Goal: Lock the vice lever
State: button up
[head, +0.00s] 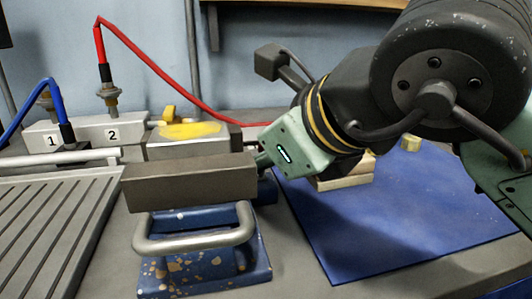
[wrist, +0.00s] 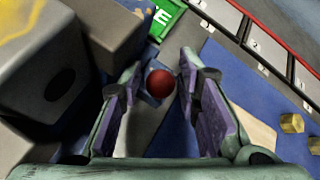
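The vice has a blue speckled base (head: 255,272), a grey jaw block (head: 190,182) and a bent metal bar (head: 195,240) at its front. A red ball (wrist: 160,83), which looks like the knob of the vice lever, shows in the wrist view. My gripper (wrist: 164,78) is open, with a purple-padded finger on each side of the ball and a small gap showing on both sides. In the head view my gripper (head: 264,160) reaches in from the right at the jaw's right end. Its fingertips, the ball and the lever are hidden there.
A grey block with yellow paint on top (head: 190,131) sits behind the jaw. A ribbed grey tray (head: 50,230) is at left, with red (head: 150,42) and blue (head: 22,112) cables behind. A blue mat (head: 400,215) at right carries a pale wooden block (head: 347,174) and yellow pieces (head: 411,142).

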jog(key=v, duration=1.2)
jog(key=shift+s+d, duration=0.1)
